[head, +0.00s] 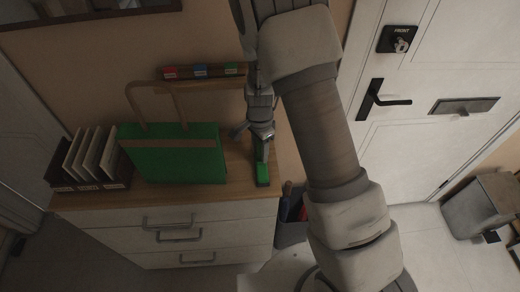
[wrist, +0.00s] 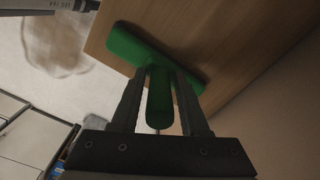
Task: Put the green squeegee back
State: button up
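The green squeegee (wrist: 160,98) shows in the wrist view with its handle between my two fingers and its wide head beyond the fingertips. My gripper (wrist: 162,80) appears shut on the handle. In the head view my gripper (head: 260,150) points down at the right end of the wooden cabinet top. The squeegee's green part (head: 262,175) shows just below the fingers, over or on that top; I cannot tell whether it touches. A wall rail (head: 203,84) with red, blue and green labels is behind, left of my gripper.
A green bag (head: 172,155) with tall handles stands left of my gripper on the drawer cabinet (head: 165,218). A box of folders (head: 90,162) is farther left. A dark bin (head: 291,217) stands right of the cabinet. A white door (head: 440,75) is at right.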

jog(key=shift+o, duration=1.3)
jog(key=shift+r, duration=0.1)
notch_tip(320, 180, up, 12)
jog(key=shift+f, duration=0.25)
jog(key=shift+s+d+r, duration=0.1)
jog(key=shift+r, duration=0.5)
jog(key=s+d+r+n+t+y, duration=0.1)
jog(key=s+d+r+n, duration=0.2)
jog(key=r, duration=0.4)
jog(key=s+d+r+n+t, duration=0.1)
jog(key=s+d+r+n, duration=0.1)
jog(key=s+r, duration=0.35)
jog(key=s+d+r+n+t, duration=0.1)
jog(key=s+d+r+n, duration=0.1)
jog(key=s, duration=0.4)
jog(key=s+d+r+n+t+h, duration=0.1)
jog(key=s+d+r+n+t, duration=0.1)
jog(key=s+r+n, duration=0.2)
jog(key=shift+s+r+n+t, duration=0.3)
jog(key=shift+s+n, duration=0.2)
jog(key=shift+s, duration=0.35)
jog(key=shift+d+f, duration=0.1)
jog(key=shift+f, duration=0.05)
